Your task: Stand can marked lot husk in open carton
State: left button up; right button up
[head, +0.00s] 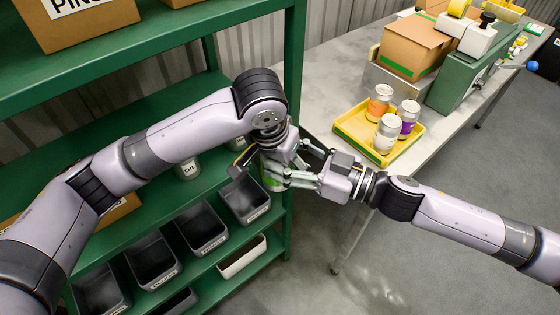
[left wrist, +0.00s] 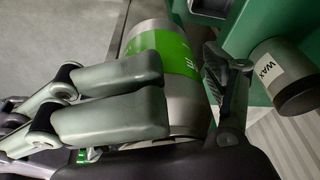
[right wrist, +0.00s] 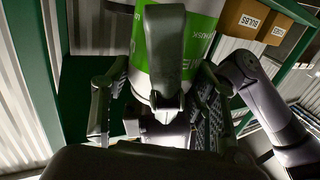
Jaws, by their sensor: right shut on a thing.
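A silver can with a green label (head: 271,181) is held upright between my two grippers, in front of the green shelf. In the right wrist view the can (right wrist: 204,28) shows small print reading HUSK. My right gripper (head: 290,178) is shut on it. My left gripper (head: 262,162) has its fingers spread on either side of the can, which also shows in the left wrist view (left wrist: 165,45); the fingers partly hide it.
A yellow tray (head: 350,134) on the grey bench (head: 335,65) holds orange, white and purple cans. A green machine (head: 468,80) stands beside the carton. The green shelf (head: 297,60) holds labelled grey bins (head: 202,230), and cans including one marked WAX (left wrist: 283,77).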

pick_arm(q)
jog(key=shift+d, duration=0.1)
jog(key=c, duration=1.4)
pick_arm(e)
jog(key=shift+r, duration=0.1)
pick_arm(q)
jog(key=shift+c, duration=0.2)
pick_arm(e)
jog(key=o, duration=1.2)
jog(key=shift+c, duration=0.2)
jog(key=o, duration=0.4)
